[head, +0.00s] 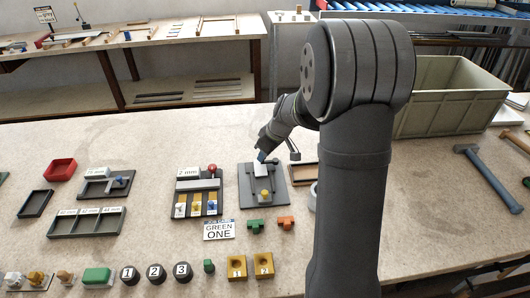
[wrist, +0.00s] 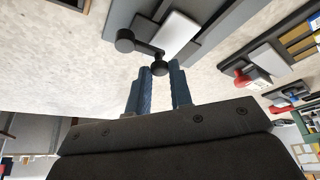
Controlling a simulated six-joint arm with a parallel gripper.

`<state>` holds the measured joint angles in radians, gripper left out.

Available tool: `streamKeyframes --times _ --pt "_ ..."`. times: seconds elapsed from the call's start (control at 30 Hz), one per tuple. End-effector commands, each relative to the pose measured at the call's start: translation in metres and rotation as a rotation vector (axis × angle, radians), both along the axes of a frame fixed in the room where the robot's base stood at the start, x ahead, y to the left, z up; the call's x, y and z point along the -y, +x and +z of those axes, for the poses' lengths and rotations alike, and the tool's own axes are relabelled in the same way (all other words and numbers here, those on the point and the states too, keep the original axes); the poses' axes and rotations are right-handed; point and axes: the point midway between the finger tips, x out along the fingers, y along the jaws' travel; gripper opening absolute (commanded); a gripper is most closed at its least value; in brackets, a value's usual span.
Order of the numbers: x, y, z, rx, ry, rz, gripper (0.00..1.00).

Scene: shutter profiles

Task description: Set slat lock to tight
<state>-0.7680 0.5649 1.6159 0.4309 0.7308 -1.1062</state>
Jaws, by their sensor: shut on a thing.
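The slat lock appears to be the lever on a dark grey plate (head: 279,200); the plate carries a pale block (head: 261,171) and a yellow knob (head: 264,194). In the wrist view the dark lever (wrist: 143,48) has a round knob at each end and lies beside the pale block (wrist: 175,34). My gripper (head: 262,157) is over the plate's far edge. In the wrist view its blue fingers (wrist: 161,70) are shut on the lever's nearer end knob (wrist: 160,65). I cannot read any tight mark.
Left of the plate stands a "2 mm" fixture (head: 187,184) with a red knob. A card reading "GREEN ONE" (head: 219,230) lies in front. Green (head: 255,226) and orange (head: 286,223) pieces lie near the plate.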

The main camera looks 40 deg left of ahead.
Motion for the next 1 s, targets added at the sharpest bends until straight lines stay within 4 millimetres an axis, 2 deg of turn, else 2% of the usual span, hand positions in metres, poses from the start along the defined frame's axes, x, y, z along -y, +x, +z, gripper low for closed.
streamKeyframes --times 0.33,0.37,0.47,0.77,0.87,1.0 --pt "0.000 0.000 0.000 -0.001 -0.001 0.004 0.00" --pt "0.000 0.000 0.000 -0.001 -0.001 0.004 0.24" --pt "0.000 0.000 0.000 -0.001 -0.001 0.003 0.41" --pt "0.001 0.000 0.001 0.000 0.000 0.002 0.41" --pt "0.003 0.000 0.008 0.002 0.001 0.001 0.41" --pt "0.012 0.001 0.029 0.003 0.003 0.000 0.41"
